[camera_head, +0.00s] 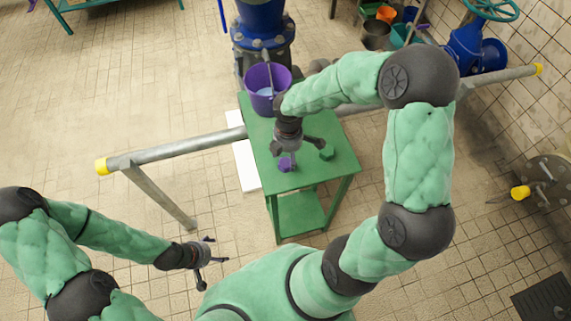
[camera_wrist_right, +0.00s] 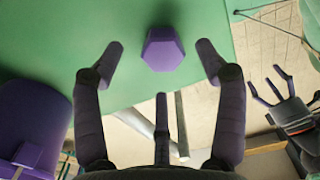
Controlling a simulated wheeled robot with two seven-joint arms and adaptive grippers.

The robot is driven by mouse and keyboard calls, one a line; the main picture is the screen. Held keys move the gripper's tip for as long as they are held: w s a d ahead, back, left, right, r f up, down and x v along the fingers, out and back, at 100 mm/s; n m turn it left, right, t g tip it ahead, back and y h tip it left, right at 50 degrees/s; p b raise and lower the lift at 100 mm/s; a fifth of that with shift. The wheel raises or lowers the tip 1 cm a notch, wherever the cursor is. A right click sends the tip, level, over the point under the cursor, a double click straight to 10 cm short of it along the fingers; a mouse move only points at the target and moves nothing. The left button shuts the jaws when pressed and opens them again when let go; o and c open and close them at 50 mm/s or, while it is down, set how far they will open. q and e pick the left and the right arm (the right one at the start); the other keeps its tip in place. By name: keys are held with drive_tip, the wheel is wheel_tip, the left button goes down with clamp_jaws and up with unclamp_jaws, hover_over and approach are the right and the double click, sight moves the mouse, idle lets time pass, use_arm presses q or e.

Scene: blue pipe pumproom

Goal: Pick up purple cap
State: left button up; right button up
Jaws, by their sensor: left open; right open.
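The purple cap (camera_head: 285,164) is on the green table (camera_head: 337,178), near its left front part. In the right wrist view the purple cap (camera_wrist_right: 162,49) is a six-sided block on the green top, between and just beyond my open fingertips. My right gripper (camera_head: 296,153) is above the table close to the cap, fingers spread and empty; I cannot tell the exact gap. The fingers also frame the right wrist view (camera_wrist_right: 161,68). My left gripper (camera_head: 207,262) is open and empty, out to the left over the floor; it also shows in the wrist view (camera_wrist_right: 281,98).
A purple bucket (camera_head: 262,104) stands at the table's back left. A grey rail (camera_head: 180,150) with yellow ends passes the table. Blue pipework (camera_head: 262,30) is behind.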

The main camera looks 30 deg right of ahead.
sight(285, 162)
drive_tip(key=f, duration=0.1)
drive_tip(key=f+b, duration=0.1)
drive_tip(key=f, duration=0.2)
drive_tip(key=shift+w+a+b, duration=0.1)
drive_tip(key=shift+a+b, duration=0.25)
drive_tip(key=shift+b, duration=0.05)
drive_tip(key=shift+f, duration=0.45)
drive_tip(key=shift+r, duration=0.1)
drive_tip(key=c, duration=1.3)
drive_tip(key=shift+o, duration=0.2)
